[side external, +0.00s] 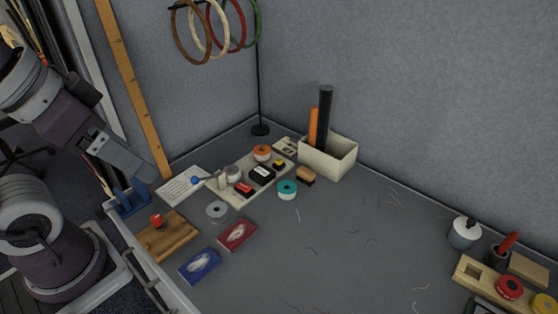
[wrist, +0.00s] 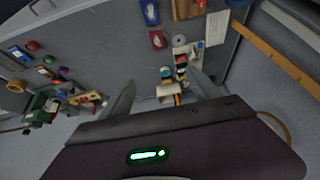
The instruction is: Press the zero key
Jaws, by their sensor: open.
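I cannot make out a zero key or any numbered keypad in either view. A dark flat object (side external: 482,308) is cut off at the bottom right edge of the side view, and I cannot tell what it is. My gripper (wrist: 165,82) is open in the wrist view, its two grey fingers spread apart with nothing held between them. It is up in the air, well above the table. In the side view my arm comes in from the upper left, over the table's left end.
A pale tray (side external: 225,196) holds small coloured items. A cream bin (side external: 343,158) holds two tall rolls. A wooden board (side external: 165,240), blue box (side external: 200,266) and red box (side external: 237,234) lie near the left edge. Rings (side external: 191,32) hang on a stand. The table's middle is mostly clear.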

